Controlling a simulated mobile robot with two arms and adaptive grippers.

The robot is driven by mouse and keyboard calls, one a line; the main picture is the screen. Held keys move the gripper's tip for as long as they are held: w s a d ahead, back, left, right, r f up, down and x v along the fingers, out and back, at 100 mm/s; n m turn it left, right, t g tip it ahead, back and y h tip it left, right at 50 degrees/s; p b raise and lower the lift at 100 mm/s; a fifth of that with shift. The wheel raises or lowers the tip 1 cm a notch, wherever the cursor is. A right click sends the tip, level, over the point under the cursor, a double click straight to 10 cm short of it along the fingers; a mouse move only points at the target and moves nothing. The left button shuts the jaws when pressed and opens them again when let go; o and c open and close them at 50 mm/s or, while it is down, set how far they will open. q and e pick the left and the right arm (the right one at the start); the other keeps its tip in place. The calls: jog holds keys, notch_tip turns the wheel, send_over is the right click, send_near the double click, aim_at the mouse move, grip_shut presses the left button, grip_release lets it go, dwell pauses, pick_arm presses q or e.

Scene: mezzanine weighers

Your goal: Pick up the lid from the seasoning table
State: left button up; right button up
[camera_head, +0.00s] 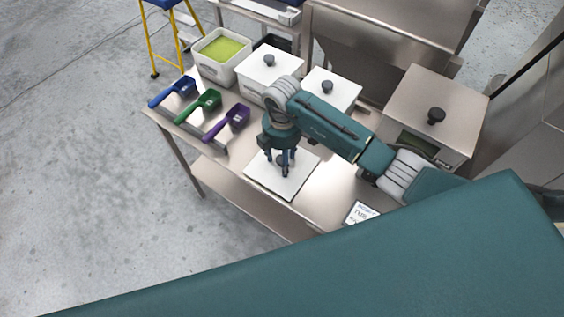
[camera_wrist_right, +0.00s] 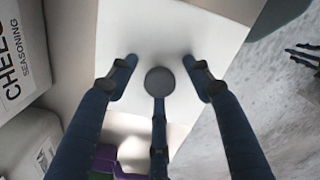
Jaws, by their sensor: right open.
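A white square lid (camera_head: 268,183) lies flat on the steel seasoning table (camera_head: 222,172), close to its front edge. Its round grey knob (camera_wrist_right: 160,82) stands in the middle of the lid in the right wrist view. My right gripper (camera_head: 283,164) points down over the lid. Its three fingers (camera_wrist_right: 160,88) are open and spread around the knob; I cannot tell whether any touches it. In the head view the gripper hides the knob. Dark finger-like parts, probably my left gripper (camera_wrist_right: 304,55), show at the right edge of the wrist view, partly cut off.
Blue (camera_head: 173,91), green (camera_head: 199,106) and purple (camera_head: 228,122) scoops lie left of the lid. An open bin of green seasoning (camera_head: 222,50) and bins with white lids (camera_head: 269,65) (camera_head: 332,90) stand behind. A steel-lidded box (camera_head: 436,105) stands right, a small sign (camera_head: 360,212) near the front.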

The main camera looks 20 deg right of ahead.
jog(key=shift+f, duration=0.2)
jog(key=c, duration=1.3)
grip_shut()
jog(key=shift+r, duration=0.15)
